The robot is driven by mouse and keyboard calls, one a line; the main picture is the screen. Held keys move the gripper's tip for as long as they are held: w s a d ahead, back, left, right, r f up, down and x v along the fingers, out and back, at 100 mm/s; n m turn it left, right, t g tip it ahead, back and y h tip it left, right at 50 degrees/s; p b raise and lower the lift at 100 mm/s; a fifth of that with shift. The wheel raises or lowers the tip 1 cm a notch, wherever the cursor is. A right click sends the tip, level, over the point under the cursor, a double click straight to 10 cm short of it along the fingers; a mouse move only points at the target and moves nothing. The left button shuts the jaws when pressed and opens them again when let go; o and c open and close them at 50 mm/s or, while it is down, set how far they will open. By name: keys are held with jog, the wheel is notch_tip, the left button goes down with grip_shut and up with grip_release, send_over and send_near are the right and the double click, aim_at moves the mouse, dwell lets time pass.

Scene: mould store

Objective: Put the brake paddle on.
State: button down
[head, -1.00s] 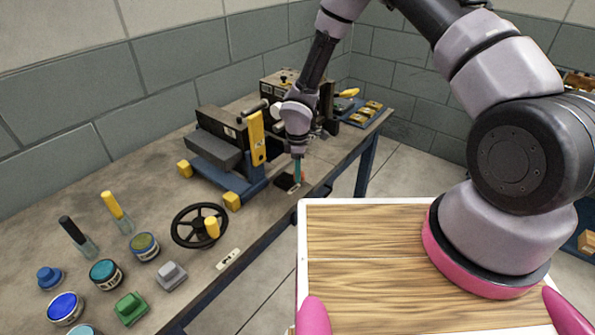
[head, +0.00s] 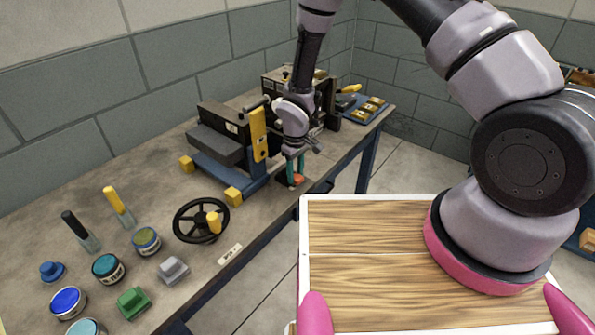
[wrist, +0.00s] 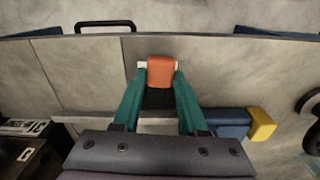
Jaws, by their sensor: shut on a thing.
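The brake paddle (head: 298,179) is an orange block on a small dark base near the front edge of the bench. In the wrist view the orange paddle (wrist: 161,72) lies between the tips of the two teal fingers, with a pale plate showing at its sides and black below it. My gripper (head: 294,177) points down at the bench and is shut on the paddle; it also shows in the wrist view (wrist: 160,80). The paddle's tilt is hard to tell, and its base is partly hidden by the fingers.
A blue-framed vice-like machine (head: 223,165) with a yellow lever (head: 259,135) stands left of my gripper. A black handwheel (head: 187,236) and a white label plate (head: 230,254) lie nearer. Several jars and stamps fill the near left. A blue tray (head: 366,110) is at the far end.

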jog(key=m, duration=0.1)
jog(key=a+m, duration=0.1)
jog(key=m, duration=0.1)
jog(key=shift+s+m, duration=0.3)
jog(key=shift+s, duration=0.1)
jog(key=shift+s+a+m, duration=0.1)
jog(key=shift+a+m, duration=0.2)
jog(key=shift+m, duration=0.55)
jog(key=shift+s+a+m, duration=0.1)
jog(key=shift+a+m, duration=0.2)
jog(key=shift+m, duration=0.55)
jog(key=shift+c, duration=2.2)
grip_release()
notch_tip(320, 180, up, 11)
jog(key=shift+f, duration=0.1)
